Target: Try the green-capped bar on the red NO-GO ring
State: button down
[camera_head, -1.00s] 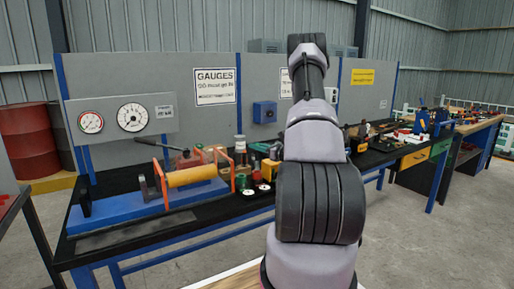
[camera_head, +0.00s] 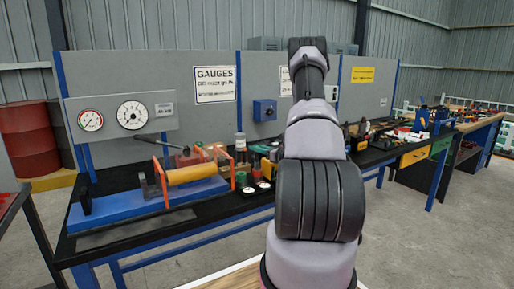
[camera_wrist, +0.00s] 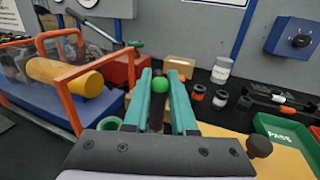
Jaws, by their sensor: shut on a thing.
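My gripper (camera_wrist: 160,76), with two teal fingers, is in the wrist view, pointing away over the bench. It is shut on the green-capped bar, whose round green cap (camera_wrist: 159,84) shows between the fingertips. Small dark pieces with an orange-red ring (camera_wrist: 198,91) and a white ring (camera_wrist: 220,97) stand on the bench ahead and right, apart from the fingers. I cannot tell which thing is the red NO-GO ring. In the head view my arm hides the gripper.
An orange-framed rig with a yellow cylinder (camera_wrist: 62,76) on a blue base stands left; it also shows in the head view (camera_head: 192,175). A green PASS tray (camera_wrist: 290,132) lies right. A dark red block (camera_wrist: 122,66) stands behind the fingers. A blue box (camera_wrist: 293,38) hangs on the back panel.

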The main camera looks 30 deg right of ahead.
jog(key=shift+f, duration=1)
jog(key=c, duration=0.6)
grip_release()
jog(key=shift+c, duration=0.2)
jog(key=shift+f, duration=0.1)
jog(key=shift+s, duration=0.15)
jog(key=v, duration=1)
jog(key=shift+s, duration=0.3)
jog(key=shift+d, duration=0.1)
